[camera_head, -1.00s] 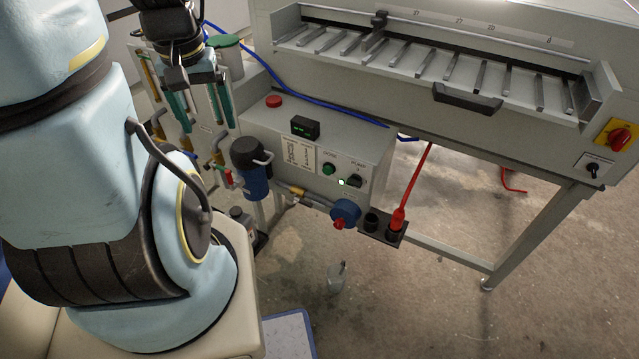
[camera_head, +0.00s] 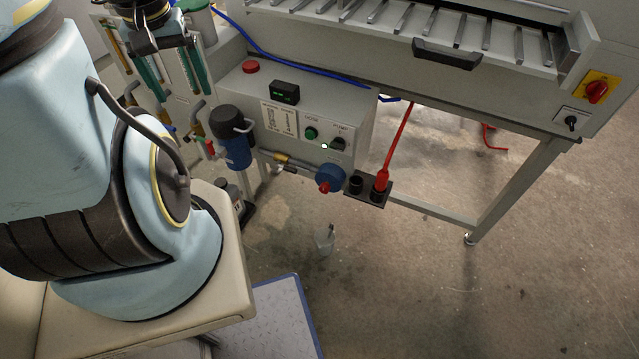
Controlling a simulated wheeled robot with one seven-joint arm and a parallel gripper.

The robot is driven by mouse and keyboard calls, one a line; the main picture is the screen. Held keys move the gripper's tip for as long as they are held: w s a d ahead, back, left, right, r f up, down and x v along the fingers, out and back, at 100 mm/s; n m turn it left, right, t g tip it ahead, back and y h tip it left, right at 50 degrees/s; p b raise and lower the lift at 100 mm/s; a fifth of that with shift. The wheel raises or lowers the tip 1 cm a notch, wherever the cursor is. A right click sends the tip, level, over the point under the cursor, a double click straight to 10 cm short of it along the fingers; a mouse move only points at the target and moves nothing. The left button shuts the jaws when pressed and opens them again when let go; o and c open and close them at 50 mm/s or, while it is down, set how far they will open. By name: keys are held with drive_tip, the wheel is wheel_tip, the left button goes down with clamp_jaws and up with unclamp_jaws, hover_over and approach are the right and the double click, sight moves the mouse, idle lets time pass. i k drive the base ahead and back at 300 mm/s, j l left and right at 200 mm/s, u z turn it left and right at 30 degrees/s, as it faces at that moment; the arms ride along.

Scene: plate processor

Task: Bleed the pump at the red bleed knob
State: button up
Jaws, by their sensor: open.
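The small red bleed knob (camera_head: 323,187) sits on the front of the round blue pump (camera_head: 332,175), below the grey control box. It is unobstructed in view. The frame's top edge cuts off part of my arm.
A blue filter housing (camera_head: 235,140) with a black cap stands left of the pump. The control box (camera_head: 352,125) is above it. A small container (camera_head: 325,240) stands on the floor below. Floor to the right is mostly clear.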

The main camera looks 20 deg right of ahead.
sight(325, 189)
drive_tip(key=u, duration=0.35)
drive_tip(key=k+l+u, duration=0.1)
drive_tip(key=u, duration=0.35)
drive_tip(key=k+l+u, duration=0.1)
drive_tip(key=u, duration=0.35)
drive_tip(key=k+u, duration=0.2)
drive_tip(key=u, duration=0.25)
drive_tip(key=k, duration=1.05)
